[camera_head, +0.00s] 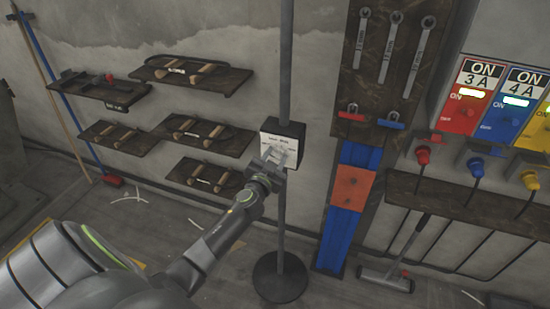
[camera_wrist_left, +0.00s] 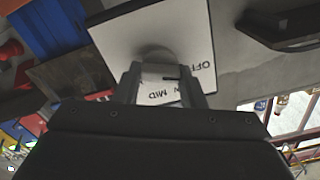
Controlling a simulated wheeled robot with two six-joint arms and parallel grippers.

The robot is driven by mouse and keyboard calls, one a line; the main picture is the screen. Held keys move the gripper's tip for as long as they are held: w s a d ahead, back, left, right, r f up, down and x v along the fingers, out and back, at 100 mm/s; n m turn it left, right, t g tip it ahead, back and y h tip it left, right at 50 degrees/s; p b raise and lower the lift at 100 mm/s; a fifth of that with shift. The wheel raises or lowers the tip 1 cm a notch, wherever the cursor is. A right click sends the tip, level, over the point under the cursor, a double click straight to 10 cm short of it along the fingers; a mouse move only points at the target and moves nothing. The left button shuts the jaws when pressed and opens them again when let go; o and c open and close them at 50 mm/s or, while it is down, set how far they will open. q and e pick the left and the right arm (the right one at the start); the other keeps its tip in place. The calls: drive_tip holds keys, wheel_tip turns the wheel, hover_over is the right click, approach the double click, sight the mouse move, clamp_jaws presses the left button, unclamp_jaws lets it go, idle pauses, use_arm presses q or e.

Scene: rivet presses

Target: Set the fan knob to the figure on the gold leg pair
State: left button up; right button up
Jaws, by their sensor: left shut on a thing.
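The fan knob's box (camera_head: 297,134) is mounted on a grey pole, with a white face. My left gripper (camera_head: 275,157) is at this face and covers most of the knob. In the left wrist view the white face (camera_wrist_left: 188,35) shows the printed words OFF and MID, and part of another word. The grey knob (camera_wrist_left: 158,73) sits between the fingers of the left gripper (camera_wrist_left: 165,85), which are shut on it. Its pointer's exact setting is hard to tell. Several dark wall shelves carry pairs of tan legs (camera_head: 190,73); their labels are too small to read, and I cannot tell which is gold.
The pole stands on a round dark base (camera_head: 279,277). Right of it are a blue rail with an orange block (camera_head: 351,186) and a board with hanging wrenches (camera_head: 391,55). Coloured switch panels (camera_head: 476,97) are at the far right. A broom (camera_head: 125,178) leans at the left.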

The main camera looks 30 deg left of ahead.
use_arm(q)
drive_tip(key=m, duration=0.4)
drive_tip(key=shift+f, duration=0.1)
drive_tip(key=m, duration=0.4)
drive_tip(key=shift+d+m+b, duration=0.1)
drive_tip(key=shift+m+b, duration=0.2)
drive_tip(key=m, duration=0.4)
drive_tip(key=shift+f, duration=0.15)
drive_tip(key=shift+f+m+p, duration=0.1)
drive_tip(key=shift+m+p, duration=0.35)
drive_tip(key=shift+m, duration=2.05)
drive_tip(key=o, duration=1)
drive_tip(key=shift+s, duration=0.15)
